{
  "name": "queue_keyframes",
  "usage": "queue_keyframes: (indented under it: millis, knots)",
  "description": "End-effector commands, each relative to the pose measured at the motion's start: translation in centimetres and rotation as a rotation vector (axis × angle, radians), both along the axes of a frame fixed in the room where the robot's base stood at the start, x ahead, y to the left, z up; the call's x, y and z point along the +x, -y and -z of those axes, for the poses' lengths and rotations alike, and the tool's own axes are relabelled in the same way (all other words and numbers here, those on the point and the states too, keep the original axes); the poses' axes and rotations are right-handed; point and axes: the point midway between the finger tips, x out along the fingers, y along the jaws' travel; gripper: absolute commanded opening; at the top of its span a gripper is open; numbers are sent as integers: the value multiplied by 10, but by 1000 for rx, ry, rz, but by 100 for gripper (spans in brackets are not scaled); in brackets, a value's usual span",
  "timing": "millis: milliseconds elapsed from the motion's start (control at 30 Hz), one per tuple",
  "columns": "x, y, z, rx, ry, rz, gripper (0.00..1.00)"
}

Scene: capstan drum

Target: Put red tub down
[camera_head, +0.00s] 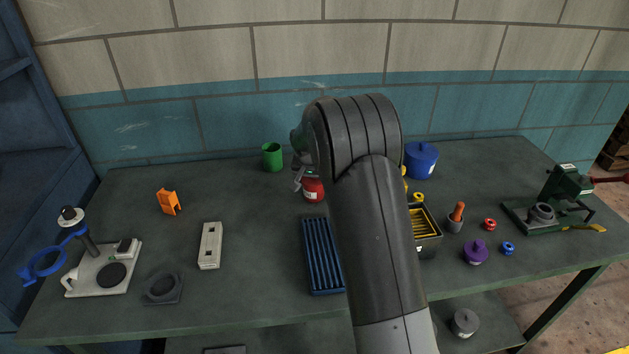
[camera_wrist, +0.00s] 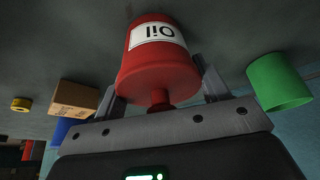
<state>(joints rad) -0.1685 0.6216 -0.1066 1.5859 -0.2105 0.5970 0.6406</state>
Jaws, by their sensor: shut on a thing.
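The red tub (camera_head: 313,190) is toward the back middle of the bench, partly hidden by my arm in the head view. In the wrist view the red tub (camera_wrist: 155,62) appears upside down, with a white label reading "Oil" and a knob toward my palm. My gripper (camera_wrist: 160,82) is shut on the tub at its lid end, one finger on each side. In the head view only part of my gripper (camera_head: 299,179) shows beside the tub. The tub looks upright and close to the bench top; I cannot tell whether its base touches.
A green cup (camera_head: 272,157) stands just left of the tub. A blue pot (camera_head: 421,160) is to the right, behind my arm. A blue ribbed tray (camera_head: 318,257) lies in front. A cardboard box (camera_wrist: 74,98) shows near the tub.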

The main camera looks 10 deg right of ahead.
Motion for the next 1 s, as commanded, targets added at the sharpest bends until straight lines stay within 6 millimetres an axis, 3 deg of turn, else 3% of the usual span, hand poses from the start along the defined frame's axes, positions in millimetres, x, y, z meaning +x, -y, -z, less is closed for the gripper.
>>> queue_keyframes:
  millis: [100, 133, 400, 733, 1000]
  knots:
    - [0, 0, 2, 0, 0, 0, 35]
    - [0, 0, 3, 0, -1, 0, 69]
    - [0, 0, 3, 0, 0, 0, 90]
    - [-1, -1, -5, 0, 1, 0, 90]
    - [-18, -8, -51, 0, 4, -1, 90]
